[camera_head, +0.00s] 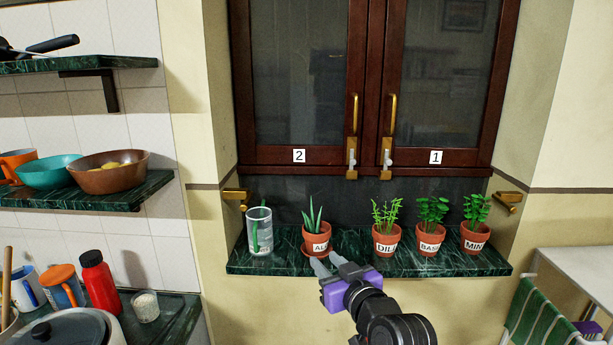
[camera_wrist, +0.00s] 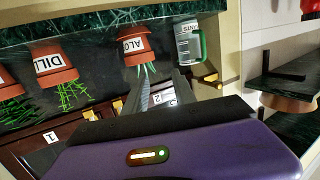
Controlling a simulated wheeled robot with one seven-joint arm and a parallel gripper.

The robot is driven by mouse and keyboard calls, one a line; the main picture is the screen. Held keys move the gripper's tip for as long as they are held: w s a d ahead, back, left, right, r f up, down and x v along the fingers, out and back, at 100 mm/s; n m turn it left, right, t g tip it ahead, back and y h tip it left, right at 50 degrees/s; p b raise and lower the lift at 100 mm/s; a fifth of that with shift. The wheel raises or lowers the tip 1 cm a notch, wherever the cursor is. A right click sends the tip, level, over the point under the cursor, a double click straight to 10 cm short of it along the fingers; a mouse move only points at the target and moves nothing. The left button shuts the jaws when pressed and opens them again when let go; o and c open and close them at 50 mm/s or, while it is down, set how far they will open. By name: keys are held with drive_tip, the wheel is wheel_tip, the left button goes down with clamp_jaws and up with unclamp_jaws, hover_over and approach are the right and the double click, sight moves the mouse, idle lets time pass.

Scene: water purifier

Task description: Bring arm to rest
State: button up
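My gripper (camera_head: 324,257), with its purple body, reaches up from the lower middle of the head view toward the green marble sill. Its two grey fingers are apart, with nothing seen between them. The fingertips are just in front of the aloe pot (camera_head: 316,241); whether they touch it I cannot tell. In the wrist view, which is upside down, my gripper (camera_wrist: 160,78) also shows parted fingers, between the aloe pot (camera_wrist: 135,44) and a clear measuring cup with a green handle (camera_wrist: 187,46).
The marble sill (camera_head: 270,262) also holds the measuring cup (camera_head: 259,230) and pots of dill (camera_head: 386,241), basil (camera_head: 430,241) and mint (camera_head: 474,239). A dark wooden cabinet (camera_head: 375,160) is shut above. Shelves with bowls (camera_head: 110,178) stand left; a white table (camera_head: 575,263) stands right.

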drive_tip(key=s+d+f+m+t+h, duration=0.1)
drive_tip(key=s+d+f, duration=0.25)
drive_tip(key=s, duration=0.35)
drive_tip(key=s+d+f+m+t+h, duration=0.1)
drive_tip(key=s+d+f+m+h, duration=0.1)
drive_tip(key=s+d, duration=0.35)
drive_tip(key=s+d+f+m+t+h, duration=0.1)
drive_tip(key=s+d+f, duration=0.15)
drive_tip(key=s, duration=0.65)
drive_tip(key=s+d+f+g+h, duration=0.1)
drive_tip(key=s+d, duration=0.1)
drive_tip(key=s, duration=1.4)
drive_tip(key=s+d+f+g+h, duration=0.1)
drive_tip(key=s+d+f+g, duration=0.1)
drive_tip(key=s, duration=1.5)
drive_tip(key=shift+s+m, duration=0.25)
drive_tip(key=shift+m, duration=0.05)
drive_tip(key=shift+f, duration=0.1)
